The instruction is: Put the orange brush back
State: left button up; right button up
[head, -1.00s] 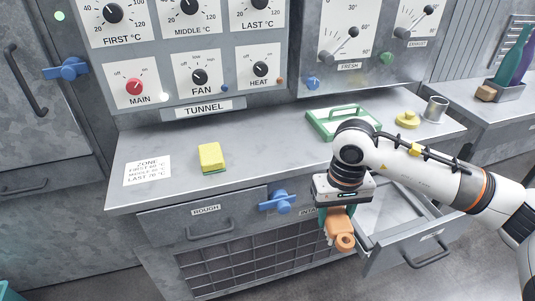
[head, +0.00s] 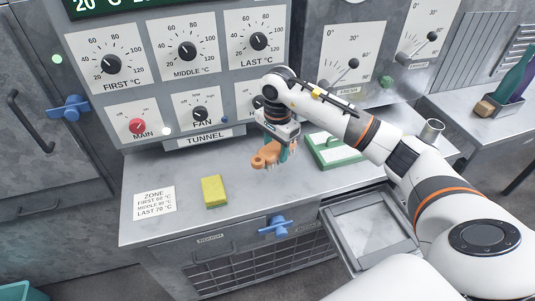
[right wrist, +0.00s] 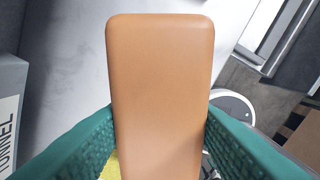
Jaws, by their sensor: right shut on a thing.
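The orange brush (head: 267,157) is in my right gripper (head: 283,150), held over the grey counter (head: 240,220) in the head view. The gripper is shut on it. In the right wrist view, the brush's flat orange face (right wrist: 160,80) fills the middle, with the green fingers (right wrist: 75,145) on both sides of it. My right arm reaches in from the lower right. A drawer (head: 372,228) below the counter's right part stands open and its visible inside looks empty. My left gripper is not in view.
A yellow sponge (head: 214,190) and a label card (head: 155,203) lie on the left of the counter. A green tray with a handle (head: 335,150) is to the right of the gripper. A metal cup (head: 432,131) stands farther right. The control panel (head: 185,75) rises behind.

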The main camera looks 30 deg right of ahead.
jog(key=shift+w+d+m, duration=0.15)
jog(key=shift+d+m, duration=0.15)
jog(key=shift+d, duration=0.05)
jog(key=p, duration=0.1)
send_over(277, 179)
notch_tip(277, 179, down, 5)
jog(key=shift+a+f, duration=0.1)
notch_tip(277, 179, down, 4)
jog(key=shift+r+p, duration=0.15)
jog(key=shift+p, duration=0.25)
jog(key=shift+f, duration=0.35)
jog(key=shift+f, duration=0.2)
jog(key=o, duration=1)
jog(key=shift+o, duration=0.2)
